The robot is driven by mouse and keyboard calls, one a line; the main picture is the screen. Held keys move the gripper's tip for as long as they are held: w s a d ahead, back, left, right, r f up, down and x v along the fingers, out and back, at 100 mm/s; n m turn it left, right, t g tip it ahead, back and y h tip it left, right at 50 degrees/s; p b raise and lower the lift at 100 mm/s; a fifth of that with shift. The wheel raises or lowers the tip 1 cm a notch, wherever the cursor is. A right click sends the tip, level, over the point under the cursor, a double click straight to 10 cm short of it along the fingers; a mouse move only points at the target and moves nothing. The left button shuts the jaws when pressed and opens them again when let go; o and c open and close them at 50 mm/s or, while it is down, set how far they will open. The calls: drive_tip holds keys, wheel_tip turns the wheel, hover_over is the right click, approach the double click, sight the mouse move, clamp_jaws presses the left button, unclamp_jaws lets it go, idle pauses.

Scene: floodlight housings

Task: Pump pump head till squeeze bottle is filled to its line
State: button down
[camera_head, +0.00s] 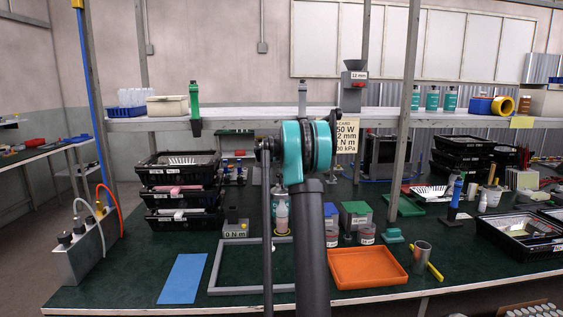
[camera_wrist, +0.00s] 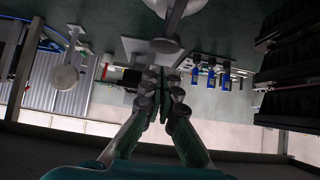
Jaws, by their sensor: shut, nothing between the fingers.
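In the head view a pale, translucent bottle (camera_head: 281,215) with a narrow top stands upright on the bench, just left of my arm's dark link. It looks like the squeeze bottle; its line and fill level are too small to tell. My arm hides what is directly behind it, and no pump head can be made out for certain there. In the wrist view my gripper (camera_wrist: 168,78) has its fingers together and empty. A whitish rounded object (camera_wrist: 175,12) with a grey round end (camera_wrist: 165,46) lies just beyond the fingertips; I cannot tell whether it is the pump head or whether they touch.
A grey frame (camera_head: 213,271) and blue mat (camera_head: 183,279) lie at front left. An orange tray (camera_head: 367,284) and metal cup (camera_head: 422,254) stand right of my arm. Stacked black trays (camera_head: 148,187) stand at left. A shelf (camera_head: 240,124) with posts spans the back.

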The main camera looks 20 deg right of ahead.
drive_tip(key=shift+w+f, duration=0.1)
drive_tip(key=shift+f, duration=1.15)
drive_tip(key=shift+f, duration=0.1)
drive_tip(key=shift+f, duration=1.1)
drive_tip(key=shift+r, duration=0.1)
drive_tip(key=r, duration=0.2)
drive_tip(key=s+r, duration=0.1)
drive_tip(key=r, duration=0.1)
drive_tip(key=shift+s+a+r, duration=0.1)
drive_tip(key=shift+s+r, duration=0.05)
drive_tip(key=shift+r, duration=0.2)
drive_tip(key=v, duration=0.9)
